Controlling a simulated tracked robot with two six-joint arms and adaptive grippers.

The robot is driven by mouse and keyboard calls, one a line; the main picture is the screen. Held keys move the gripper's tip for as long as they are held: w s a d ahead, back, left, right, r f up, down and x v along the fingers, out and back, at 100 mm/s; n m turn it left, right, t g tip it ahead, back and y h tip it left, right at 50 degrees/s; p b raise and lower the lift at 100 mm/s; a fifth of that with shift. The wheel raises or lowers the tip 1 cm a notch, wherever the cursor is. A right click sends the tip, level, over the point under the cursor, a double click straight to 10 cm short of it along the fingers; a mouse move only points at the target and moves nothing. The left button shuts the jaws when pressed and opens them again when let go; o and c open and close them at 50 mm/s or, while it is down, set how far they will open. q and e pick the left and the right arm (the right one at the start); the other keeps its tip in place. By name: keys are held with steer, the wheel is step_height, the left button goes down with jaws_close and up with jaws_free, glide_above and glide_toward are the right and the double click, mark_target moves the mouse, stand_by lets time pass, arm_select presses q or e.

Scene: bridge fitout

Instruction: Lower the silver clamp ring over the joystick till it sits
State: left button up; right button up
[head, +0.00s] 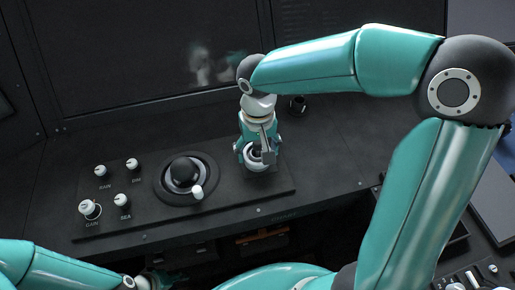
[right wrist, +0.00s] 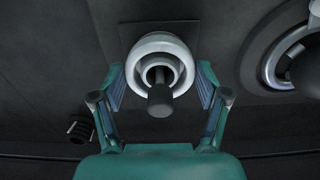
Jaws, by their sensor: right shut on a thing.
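The silver clamp ring (right wrist: 134,66) is between the fingertips of my right gripper (right wrist: 160,86), which is shut on it. The dark joystick (right wrist: 160,100) points up through the ring's opening in the right wrist view, so the ring is around it. In the head view my right gripper (head: 258,150) points down at the console's right part, and the ring (head: 258,167) shows pale below it. Whether the ring touches the base cannot be told. My left gripper (head: 160,280) is low at the bottom edge, small and dark; its fingers are unclear.
Several white-topped knobs (head: 101,171) stand further left. A short dark cylinder (head: 298,104) stands behind and right. A dark screen (head: 130,60) rises behind.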

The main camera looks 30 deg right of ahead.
steer(key=shift+f+b, duration=0.5)
steer(key=shift+f, duration=0.25)
steer(key=shift+f, duration=0.1)
steer(key=o, duration=1.2)
step_height(320, 180, up, 12)
steer(key=shift+f, duration=0.1)
stand_by(0.3)
steer(key=shift+f, duration=0.1)
stand_by(0.9)
